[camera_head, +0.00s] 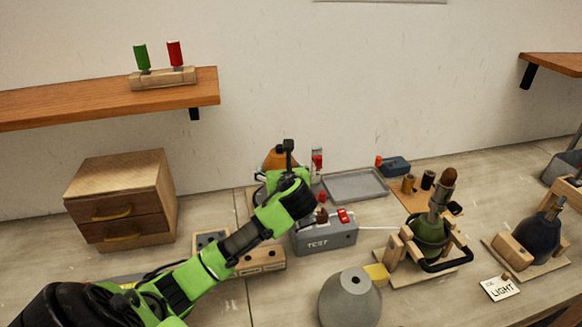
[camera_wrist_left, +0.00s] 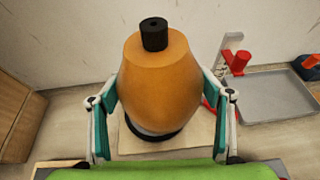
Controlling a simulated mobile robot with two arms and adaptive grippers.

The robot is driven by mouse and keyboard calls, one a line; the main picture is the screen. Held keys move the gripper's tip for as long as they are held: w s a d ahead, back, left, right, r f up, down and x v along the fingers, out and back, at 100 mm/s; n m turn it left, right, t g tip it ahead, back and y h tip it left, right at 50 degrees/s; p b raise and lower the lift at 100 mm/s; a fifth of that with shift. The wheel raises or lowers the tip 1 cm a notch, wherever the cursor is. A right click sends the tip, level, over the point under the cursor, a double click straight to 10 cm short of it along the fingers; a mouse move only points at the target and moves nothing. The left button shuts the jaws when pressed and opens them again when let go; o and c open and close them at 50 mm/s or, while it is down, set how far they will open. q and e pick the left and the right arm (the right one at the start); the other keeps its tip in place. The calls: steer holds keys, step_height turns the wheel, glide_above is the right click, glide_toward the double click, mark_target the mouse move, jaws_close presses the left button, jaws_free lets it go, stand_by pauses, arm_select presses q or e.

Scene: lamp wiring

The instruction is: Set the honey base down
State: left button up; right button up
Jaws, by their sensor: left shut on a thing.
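The honey base (camera_wrist_left: 158,80) is an orange-brown rounded lamp base with a black neck on top and a dark foot. In the left wrist view it stands upright between the two fingers of my left gripper (camera_wrist_left: 162,108), which is shut on its sides. Its foot is over a pale square board (camera_wrist_left: 200,135); I cannot tell whether it touches. In the head view the honey base (camera_head: 273,158) shows only partly behind my left gripper (camera_head: 284,178), near the wall. My right gripper is not in view.
A grey TEST box (camera_head: 325,239) stands just in front, and a grey tray (camera_head: 357,185) lies to the right. A wooden drawer unit (camera_head: 120,198) stands left. A green base (camera_head: 428,235) sits in a wooden cradle; a grey cone (camera_head: 349,301) stands at the front.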

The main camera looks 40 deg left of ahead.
arm_select(q)
steer(key=a+f, duration=0.2)
steer(key=a, duration=0.1)
steer(key=shift+w+f, duration=0.4)
steer(key=shift+a+f+p, duration=0.2)
steer(key=shift+f+p, duration=0.2)
steer(key=shift+f, duration=1.4)
steer(key=o, duration=2.1)
steer(key=shift+s+d+f, duration=0.1)
steer(key=shift+f, duration=0.15)
steer(key=shift+r, duration=0.1)
steer(key=shift+d, duration=0.1)
steer(key=v, duration=1.2)
steer(key=shift+b, duration=0.3)
